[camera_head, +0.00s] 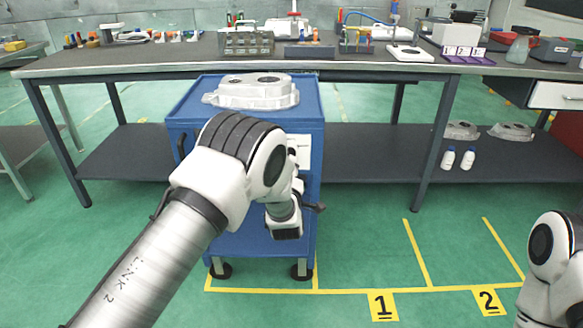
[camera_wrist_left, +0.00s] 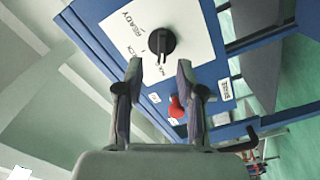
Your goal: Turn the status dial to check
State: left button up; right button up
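The status dial (camera_wrist_left: 162,42) is a black round knob with a raised bar on a white plate (camera_wrist_left: 185,22) in the left wrist view. The plate reads READY at upper left; other words are partly hidden by a finger. The bar lies roughly upright in that picture; which word it marks I cannot tell. My left gripper (camera_wrist_left: 159,78) is open and empty, its fingertips just below the dial in the picture, one to each side. In the head view my left arm hides the dial; part of the white plate (camera_head: 303,150) shows on the blue cart (camera_head: 312,110). My right gripper is out of view.
A grey casting (camera_head: 252,91) lies on the cart top. Below the dial, the wrist view shows a red knob (camera_wrist_left: 176,107) and small labels. A long workbench (camera_head: 150,66) with tools stands behind. The green floor right of the cart is clear, with yellow lines.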

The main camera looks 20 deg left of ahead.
pick_arm(q)
jog(key=x, duration=0.5)
jog(key=shift+b, duration=0.35)
jog(key=shift+s+a, duration=0.1)
grip_shut()
jog(key=shift+m, duration=0.3)
jog(key=m+p, duration=0.1)
jog(key=m, duration=1)
jog(key=shift+p, duration=0.3)
